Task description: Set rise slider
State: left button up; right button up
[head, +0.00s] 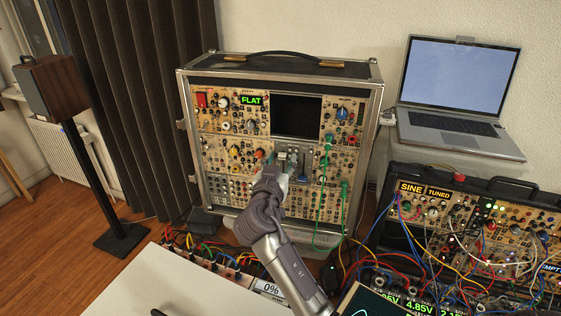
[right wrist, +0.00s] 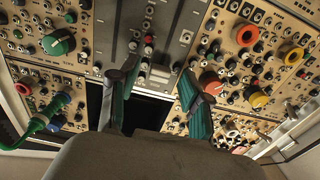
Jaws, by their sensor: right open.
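A grey slider panel (head: 302,156) sits in the middle of the tall synth case (head: 376,110), below its dark screen (head: 297,116). In the right wrist view the grey panel (right wrist: 165,28) is at the top centre, with small caps and jacks on it. I cannot tell which control is the rise slider. My right gripper (head: 284,162) is in front of this panel and hides part of it. In the right wrist view its two green-padded fingers (right wrist: 156,92) are apart, with nothing between them. I cannot tell whether they touch the panel. My left gripper is not in view.
Green patch cables (head: 329,150) hang just right of the panel. A green display reads FLAT (head: 254,99); a small display reads 0% (head: 270,287). A second synth case (head: 480,183) with many cables and a laptop (head: 455,92) stand at the right. The white table (head: 165,280) is mostly clear.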

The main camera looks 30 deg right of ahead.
jog(key=v, duration=1.2)
jog(key=shift+a+f, duration=0.1)
